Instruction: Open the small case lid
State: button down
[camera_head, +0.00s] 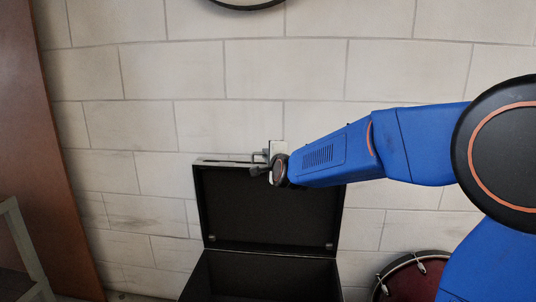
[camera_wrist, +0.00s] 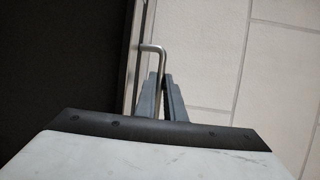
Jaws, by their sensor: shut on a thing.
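The small black case stands against the wall, and its lid (camera_head: 270,211) is up, close to upright, with its dark inside facing me. The lower part of the case (camera_head: 262,276) is cut off by the bottom of the head view. My gripper (camera_head: 259,163) is at the top edge of the lid. In the wrist view my gripper (camera_wrist: 160,85) is shut on the metal handle (camera_wrist: 154,48), a bent bar at the lid's edge. The lid's dark inside (camera_wrist: 60,55) fills the left of that view.
A pale block wall (camera_head: 140,85) stands right behind the lid. A red drum (camera_head: 418,279) is at the lower right. A brown panel (camera_head: 45,120) and a pale frame (camera_head: 22,245) are at the left. A dark round rim (camera_head: 248,6) shows at the top.

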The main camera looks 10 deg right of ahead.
jog(key=c, duration=1.8)
grip_release()
jog(key=shift+c, duration=0.2)
jog(key=shift+s, duration=0.1)
jog(key=s+d+r, duration=0.1)
jog(key=s+r, duration=0.1)
jog(key=s, duration=1.5)
